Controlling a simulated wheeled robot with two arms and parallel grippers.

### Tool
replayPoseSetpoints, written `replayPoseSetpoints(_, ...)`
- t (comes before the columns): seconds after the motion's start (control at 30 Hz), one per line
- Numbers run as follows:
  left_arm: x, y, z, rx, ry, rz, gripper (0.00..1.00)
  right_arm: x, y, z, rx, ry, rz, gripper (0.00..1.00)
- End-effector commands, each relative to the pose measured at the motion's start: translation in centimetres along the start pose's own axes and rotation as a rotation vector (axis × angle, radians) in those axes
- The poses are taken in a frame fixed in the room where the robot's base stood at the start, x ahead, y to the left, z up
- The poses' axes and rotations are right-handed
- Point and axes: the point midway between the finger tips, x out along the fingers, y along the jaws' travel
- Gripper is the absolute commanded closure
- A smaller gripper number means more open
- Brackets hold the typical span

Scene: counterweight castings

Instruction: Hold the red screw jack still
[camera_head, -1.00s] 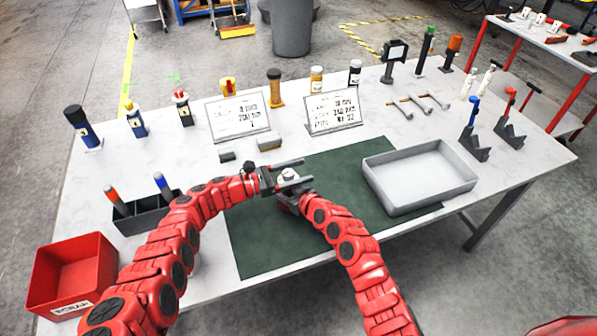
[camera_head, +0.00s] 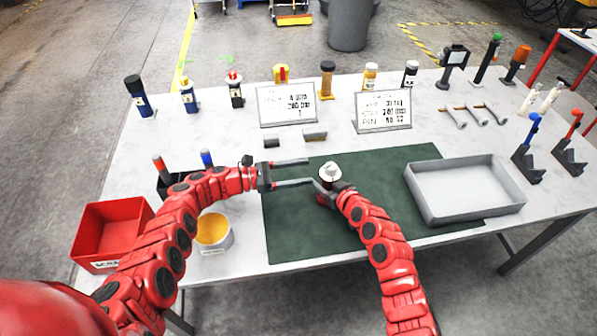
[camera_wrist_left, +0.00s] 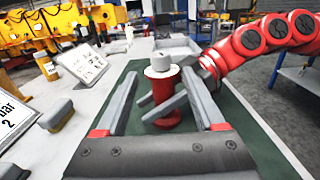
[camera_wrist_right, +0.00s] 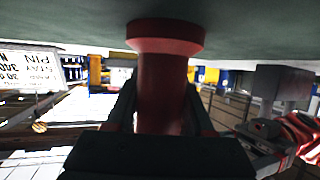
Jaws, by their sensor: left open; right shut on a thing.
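The red screw jack (camera_head: 326,184) stands upright on the green mat (camera_head: 290,235). Its white round cap (camera_wrist_left: 161,66) and red body show in the left wrist view. My right gripper (camera_head: 322,190) is shut on the jack's red body, below the cap. In the right wrist view, which is upside down, the red body (camera_wrist_right: 162,90) sits between its fingers, with the wide base towards the mat. My left gripper (camera_head: 311,172) is open and empty, left of the jack. Its fingers point at the jack and appear clear of it.
A grey tray (camera_head: 425,207) lies on the right of the mat. A yellow-topped tin (camera_head: 213,232), a red bin (camera_head: 100,232) and a dark holder are at the left. Two small grey blocks and sign boards (camera_head: 287,104) stand behind. The mat's front is clear.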

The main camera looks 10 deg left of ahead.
Motion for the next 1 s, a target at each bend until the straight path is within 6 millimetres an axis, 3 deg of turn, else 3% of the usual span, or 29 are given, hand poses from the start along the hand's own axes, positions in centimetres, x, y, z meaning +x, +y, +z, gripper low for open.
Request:
replayPoseSetpoints(0.47,0.0,-0.1,0.1,0.005,-0.003,-0.002,0.3,0.0,0.1,0.1,-0.002,-0.001,0.002,1.0)
replayPoseSetpoints(0.57,1.7,-0.4,0.6,0.023,-0.018,-0.005,0.3,0.0,0.1,0.0,-0.002,0.0,0.002,1.0)
replayPoseSetpoints(0.73,6.5,-1.6,2.5,0.085,-0.069,0.011,0.3,0.0,0.1,0.0,-0.001,0.0,0.001,1.0)
replayPoseSetpoints(1.0,8.5,-3.9,3.1,0.142,-0.076,0.122,0.3,0.0,0.1,0.1,-0.001,-0.001,0.002,1.0)
